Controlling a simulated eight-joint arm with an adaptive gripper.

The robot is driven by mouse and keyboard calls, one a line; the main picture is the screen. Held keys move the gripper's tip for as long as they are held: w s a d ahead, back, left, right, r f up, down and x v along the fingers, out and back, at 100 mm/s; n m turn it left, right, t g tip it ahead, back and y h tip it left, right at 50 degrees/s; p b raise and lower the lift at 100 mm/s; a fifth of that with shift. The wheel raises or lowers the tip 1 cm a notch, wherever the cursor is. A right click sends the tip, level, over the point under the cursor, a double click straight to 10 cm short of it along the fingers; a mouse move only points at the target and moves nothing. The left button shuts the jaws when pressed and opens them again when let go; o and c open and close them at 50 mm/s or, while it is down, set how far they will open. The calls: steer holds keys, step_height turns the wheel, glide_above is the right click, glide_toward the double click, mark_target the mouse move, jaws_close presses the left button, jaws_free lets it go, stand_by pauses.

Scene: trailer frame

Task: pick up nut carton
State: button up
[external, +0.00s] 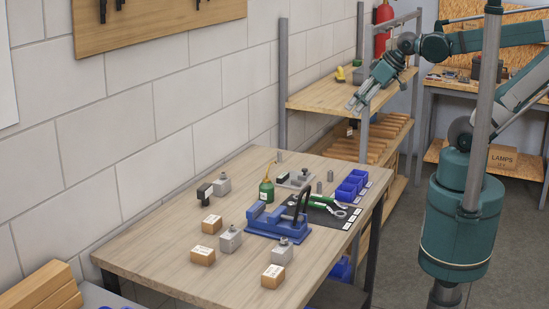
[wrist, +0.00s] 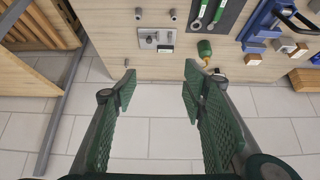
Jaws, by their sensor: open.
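Three small tan cartons with white labels stand apart on the workbench in the external view: one toward the wall (external: 212,224), one nearer the left (external: 203,255) and one near the front edge (external: 272,276). Their print is too small to tell which is the nut carton. Two small tan box shapes also show at the upper right of the wrist view (wrist: 253,59) (wrist: 299,50). My gripper (external: 356,103) is raised near the shelf rack, well away from the cartons. In the wrist view my gripper (wrist: 160,82) has its fingers wide apart with nothing between them.
The workbench (external: 150,262) also holds a blue vise (external: 270,222), a green bottle (external: 266,190), grey metal blocks (external: 230,239), green-handled tools and blue bins (external: 347,192). A shelf rack (external: 320,98) stands behind it. A grey post rises before my arm. The bench's left end is fairly clear.

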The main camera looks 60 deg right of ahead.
stand_by(0.4)
steer(key=w+a+r+n+g, duration=0.25)
steer(key=w+a+n, duration=0.25)
steer(key=w+a, duration=0.6)
steer(key=n+g, duration=0.5)
steer(key=n, duration=0.8)
glide_above(211, 219)
steer(key=shift+t, duration=0.25)
steer(key=f, duration=2.6)
steer(key=shift+d+f+b, duration=0.2)
steer(key=shift+d+b, duration=0.1)
steer(key=shift+b, duration=0.05)
steer(key=shift+a+f+n, duration=0.3)
steer(key=shift+a+f, duration=0.15)
steer(key=shift+f, duration=0.1)
steer(key=shift+f, duration=1.3)
